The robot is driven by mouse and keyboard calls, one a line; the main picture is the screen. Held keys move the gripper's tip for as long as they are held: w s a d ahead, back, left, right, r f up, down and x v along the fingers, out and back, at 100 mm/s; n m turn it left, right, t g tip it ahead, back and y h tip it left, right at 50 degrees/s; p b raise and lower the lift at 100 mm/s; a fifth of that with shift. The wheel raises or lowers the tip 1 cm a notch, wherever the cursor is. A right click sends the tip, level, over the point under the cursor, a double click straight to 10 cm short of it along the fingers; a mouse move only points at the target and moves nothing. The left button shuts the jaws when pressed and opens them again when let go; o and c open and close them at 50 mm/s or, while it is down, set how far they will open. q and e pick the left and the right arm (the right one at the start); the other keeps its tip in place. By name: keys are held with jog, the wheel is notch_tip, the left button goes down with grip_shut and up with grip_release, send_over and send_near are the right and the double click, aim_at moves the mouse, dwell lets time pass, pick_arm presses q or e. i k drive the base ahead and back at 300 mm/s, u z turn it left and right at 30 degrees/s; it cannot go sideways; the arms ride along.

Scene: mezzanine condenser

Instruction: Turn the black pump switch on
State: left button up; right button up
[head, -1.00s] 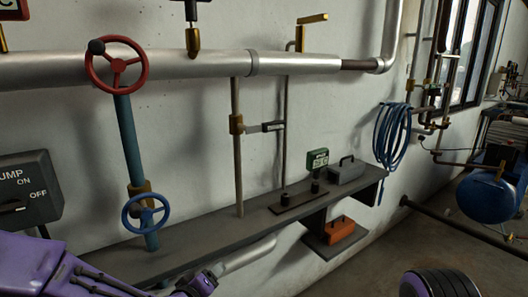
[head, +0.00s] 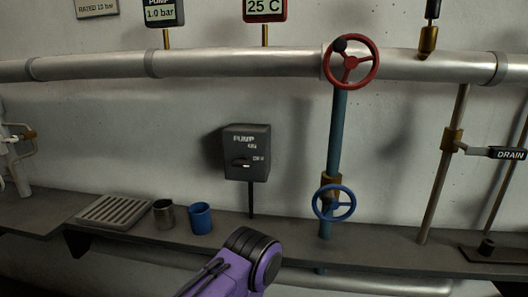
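The pump switch is a dark grey box (head: 262,172) on the wall in the middle of the head view, marked PUMP, with ON above and OFF at the right. Its small black handle (head: 240,162) lies roughly level on the front face, with a pale tip; its exact setting is hard to read. A purple link of my own arm with a black round joint shows below the box, apart from it. Neither of my grippers is in view.
A shelf (head: 285,238) runs below the box, with a slatted tray (head: 114,211), a metal cup (head: 164,214) and a blue cup (head: 200,217). Right of the box, a blue pipe carries a red handwheel (head: 351,65) and a blue handwheel (head: 334,203). A silver pipe (head: 230,63) crosses above.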

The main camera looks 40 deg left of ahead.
aim_at(243, 161)
jog(key=u, duration=1.45)
jog(key=k, duration=0.8)
jog(key=z, duration=0.95)
jog(key=i, duration=0.55)
jog(key=z, duration=0.05)
